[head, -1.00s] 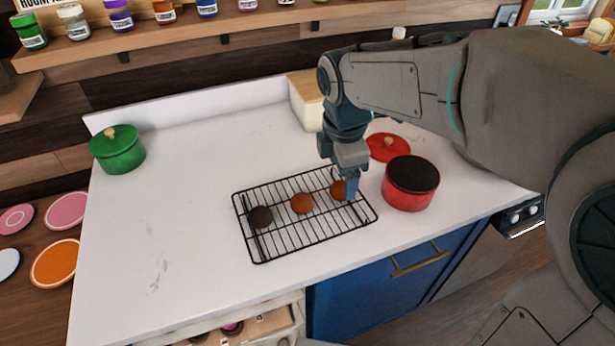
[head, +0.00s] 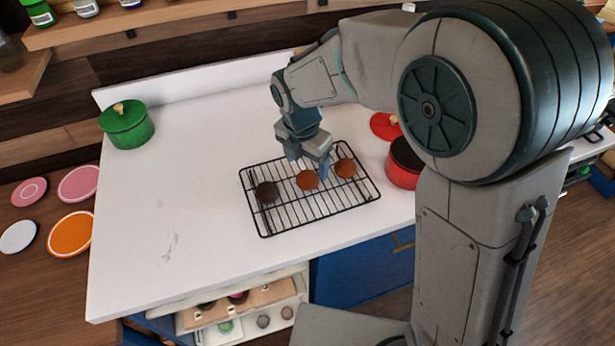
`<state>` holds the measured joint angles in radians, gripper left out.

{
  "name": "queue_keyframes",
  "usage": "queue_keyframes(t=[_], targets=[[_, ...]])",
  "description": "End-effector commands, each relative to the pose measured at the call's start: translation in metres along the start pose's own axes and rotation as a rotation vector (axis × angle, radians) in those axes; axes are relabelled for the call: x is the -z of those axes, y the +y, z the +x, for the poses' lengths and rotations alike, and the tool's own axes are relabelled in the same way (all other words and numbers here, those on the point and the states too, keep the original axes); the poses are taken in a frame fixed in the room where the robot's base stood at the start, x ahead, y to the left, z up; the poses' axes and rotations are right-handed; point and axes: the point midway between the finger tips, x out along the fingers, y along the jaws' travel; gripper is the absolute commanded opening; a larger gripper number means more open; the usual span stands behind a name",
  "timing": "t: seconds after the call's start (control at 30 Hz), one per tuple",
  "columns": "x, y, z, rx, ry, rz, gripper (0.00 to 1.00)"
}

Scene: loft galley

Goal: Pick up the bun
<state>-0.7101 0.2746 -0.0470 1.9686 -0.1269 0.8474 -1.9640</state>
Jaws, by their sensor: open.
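A black wire cooling rack (head: 272,223) lies on the white counter with three round buns in a row. The left bun (head: 266,192) is dark brown, the middle bun (head: 307,180) is orange-brown, and the right bun (head: 345,168) is a similar orange-brown. My gripper (head: 308,170) points down over the rack at the middle bun, with its fingers partly in front of and behind that bun. It is open. I cannot tell whether a finger touches the bun.
A red pot (head: 402,168) stands right of the rack, partly hidden by my arm, with a red lid (head: 385,126) behind it. A green lidded pot (head: 127,126) stands at the back left. The counter's left part (head: 160,210) is clear. Open shelving with small items (head: 250,300) is below the front edge.

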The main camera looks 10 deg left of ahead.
Motion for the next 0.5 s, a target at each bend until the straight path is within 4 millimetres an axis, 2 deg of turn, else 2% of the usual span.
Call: queue_keyframes(t=[0.13, 0.33, 0.5], targets=[[0.001, 0.001, 0.012, 0.003, 0.001, -0.001, 0.73], [0.002, 0.002, 0.04, 0.003, 0.001, 0.0, 0.73], [0.002, 0.002, 0.052, 0.001, 0.001, 0.0, 0.73]])
